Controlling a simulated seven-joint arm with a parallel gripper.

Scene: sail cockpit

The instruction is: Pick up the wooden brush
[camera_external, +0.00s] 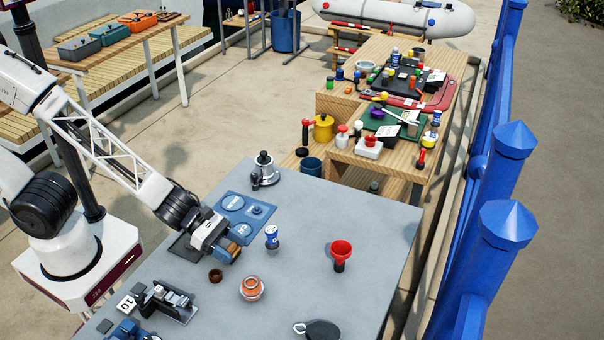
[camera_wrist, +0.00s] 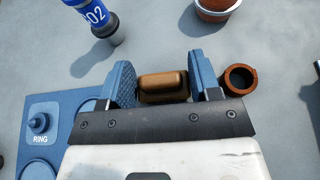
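The wooden brush (camera_wrist: 163,85) is a brown, round-cornered block in the wrist view, lying between the two blue fingers of my gripper (camera_wrist: 164,82). Its sides meet the inner edges of both fingers in the picture, but I cannot tell whether they press on it. In the external view my gripper (camera_external: 226,252) is low over the grey table, and a small brown part of the brush (camera_external: 233,253) shows at the fingers.
A small brown ring-like cup (camera_wrist: 240,78) stands close beside the right finger. A blue-and-white can (camera_external: 272,237), an orange pot (camera_external: 251,288) and a red funnel (camera_external: 340,254) stand on the grey table (camera_external: 370,215). A blue marked tray (camera_external: 236,208) lies behind the gripper.

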